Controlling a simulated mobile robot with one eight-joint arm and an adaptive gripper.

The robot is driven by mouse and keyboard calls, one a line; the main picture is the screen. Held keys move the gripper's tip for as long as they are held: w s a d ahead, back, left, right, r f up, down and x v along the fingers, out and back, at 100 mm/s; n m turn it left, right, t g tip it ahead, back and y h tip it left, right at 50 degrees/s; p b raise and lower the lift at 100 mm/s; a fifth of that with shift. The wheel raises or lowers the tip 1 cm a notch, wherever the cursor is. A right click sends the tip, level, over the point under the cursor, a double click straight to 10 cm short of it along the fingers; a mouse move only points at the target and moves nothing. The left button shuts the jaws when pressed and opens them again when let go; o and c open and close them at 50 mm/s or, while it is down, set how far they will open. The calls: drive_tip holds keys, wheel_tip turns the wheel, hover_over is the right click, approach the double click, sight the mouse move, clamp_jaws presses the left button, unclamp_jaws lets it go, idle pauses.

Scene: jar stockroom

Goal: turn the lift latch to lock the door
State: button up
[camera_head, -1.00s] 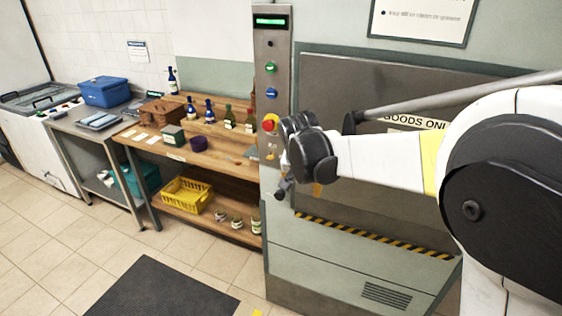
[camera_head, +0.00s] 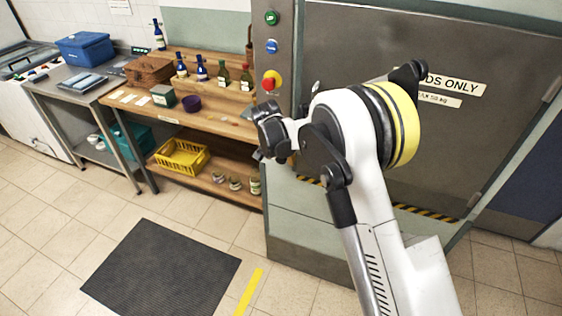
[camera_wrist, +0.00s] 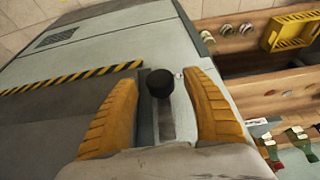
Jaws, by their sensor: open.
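The lift latch shows in the wrist view as a black round knob (camera_wrist: 160,83) at the end of a grey metal lever or plate (camera_wrist: 165,122). My gripper (camera_wrist: 160,78) is open, with one orange finger on each side of the knob. A gap shows between the knob and each fingertip. In the camera_head view my gripper (camera_head: 270,135) is in front of the lift's left post and hides the latch. The grey lift door (camera_head: 445,150) appears shut, with a "GOODS ONLY" sign on it.
The control post with buttons (camera_head: 271,47) and a red stop knob (camera_head: 269,84) is just above my gripper. A wooden shelf bench (camera_head: 215,130) with bottles and a yellow basket (camera_head: 181,157) stands close on the left. A dark mat (camera_head: 160,270) lies on open floor.

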drive_tip(key=shift+w+d+f, duration=0.1)
drive_tip(key=shift+w+f, duration=0.2)
drive_tip(key=shift+f, duration=0.3)
clamp_jaws()
